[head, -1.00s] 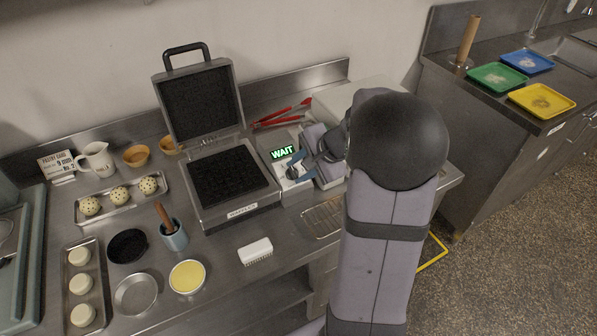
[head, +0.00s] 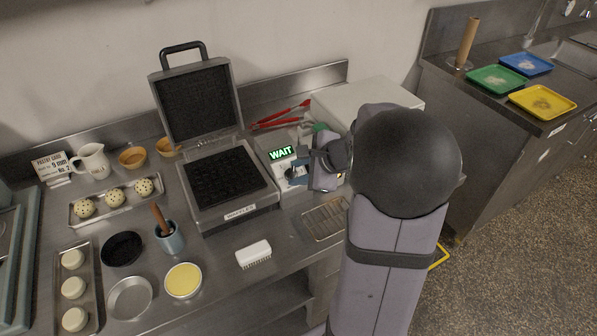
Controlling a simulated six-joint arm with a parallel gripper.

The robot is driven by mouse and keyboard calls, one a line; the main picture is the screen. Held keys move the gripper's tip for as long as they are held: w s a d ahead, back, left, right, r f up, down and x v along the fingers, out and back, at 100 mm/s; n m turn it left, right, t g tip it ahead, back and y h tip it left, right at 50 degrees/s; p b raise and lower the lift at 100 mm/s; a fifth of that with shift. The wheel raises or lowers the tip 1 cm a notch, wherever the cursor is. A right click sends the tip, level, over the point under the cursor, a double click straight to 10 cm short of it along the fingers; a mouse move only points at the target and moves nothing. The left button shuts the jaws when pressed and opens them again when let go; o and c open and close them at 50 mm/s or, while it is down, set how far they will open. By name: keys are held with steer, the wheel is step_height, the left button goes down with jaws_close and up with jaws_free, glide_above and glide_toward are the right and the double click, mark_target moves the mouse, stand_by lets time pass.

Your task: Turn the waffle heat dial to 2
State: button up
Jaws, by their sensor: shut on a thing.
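The waffle iron (head: 228,190) stands open on the steel counter, its lid upright and its dark grid bare. To its right is a control box with a lit green display (head: 282,153) that reads WAIT. My gripper (head: 298,174) is at the front of this box, just below the display, and is shut on what appears to be the heat dial. The gripper and wrist hide the dial, so its pointer and numbers cannot be read.
Red tongs (head: 282,115) lie behind the box. A wire rack (head: 325,219) is in front of it, and a white brush (head: 254,254) is front left. A mortar-like cup (head: 169,238), pans and dough trays fill the left counter.

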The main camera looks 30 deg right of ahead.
stand_by(0.3)
steer(key=o, duration=1)
steer(key=shift+o, duration=0.2)
steer(key=v, duration=0.7)
steer(key=shift+s, duration=0.15)
steer(key=shift+r, duration=0.15)
